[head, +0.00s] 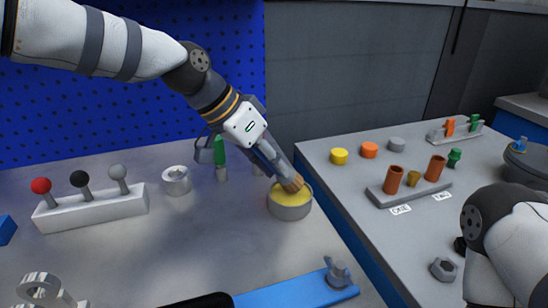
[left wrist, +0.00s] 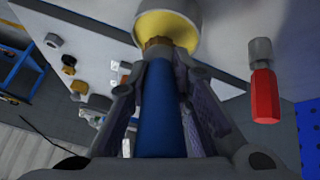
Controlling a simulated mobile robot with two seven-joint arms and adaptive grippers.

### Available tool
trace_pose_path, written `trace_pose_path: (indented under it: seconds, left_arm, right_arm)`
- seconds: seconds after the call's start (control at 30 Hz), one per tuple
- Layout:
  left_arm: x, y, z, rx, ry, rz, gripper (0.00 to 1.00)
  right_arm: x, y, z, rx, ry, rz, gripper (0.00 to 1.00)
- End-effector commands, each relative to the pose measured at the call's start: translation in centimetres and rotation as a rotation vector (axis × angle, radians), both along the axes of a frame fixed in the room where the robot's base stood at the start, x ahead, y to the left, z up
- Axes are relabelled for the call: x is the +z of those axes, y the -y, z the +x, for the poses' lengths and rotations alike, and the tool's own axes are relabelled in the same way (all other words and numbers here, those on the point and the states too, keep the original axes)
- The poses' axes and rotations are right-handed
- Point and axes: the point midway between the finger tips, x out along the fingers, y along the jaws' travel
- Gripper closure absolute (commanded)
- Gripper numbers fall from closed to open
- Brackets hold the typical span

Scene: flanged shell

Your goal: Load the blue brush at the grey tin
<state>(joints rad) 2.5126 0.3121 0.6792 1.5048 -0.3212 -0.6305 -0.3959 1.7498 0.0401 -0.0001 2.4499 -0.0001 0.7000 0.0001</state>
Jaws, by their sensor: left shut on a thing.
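The grey tin (head: 290,209) stands upright on the left bench and has yellow inside it. It also shows at the top of the left wrist view (left wrist: 172,12). My left gripper (head: 279,168) is shut on the blue brush, whose blue handle (left wrist: 160,112) runs between the fingers in the left wrist view. The brush's brown bristles (head: 293,184) point down and right, at the tin's mouth over the yellow. I cannot tell how deep the tips reach. My right arm shows at the lower right of the head view, but its gripper is out of frame.
A blue bar (head: 290,290) lies in front. The right bench (head: 365,215) holds coloured discs and a peg rack (head: 408,190).

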Motion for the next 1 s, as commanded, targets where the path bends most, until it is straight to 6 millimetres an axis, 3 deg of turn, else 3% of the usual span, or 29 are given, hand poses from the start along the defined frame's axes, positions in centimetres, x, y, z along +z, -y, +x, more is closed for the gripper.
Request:
trace_pose_path:
  seconds: [1.0]
  left_arm:
    - [-0.53,0.01,0.02,0.001,0.001,0.0,1.0]
  right_arm:
    - [-0.03,0.0,-0.03,0.0,-0.001,0.0,0.6]
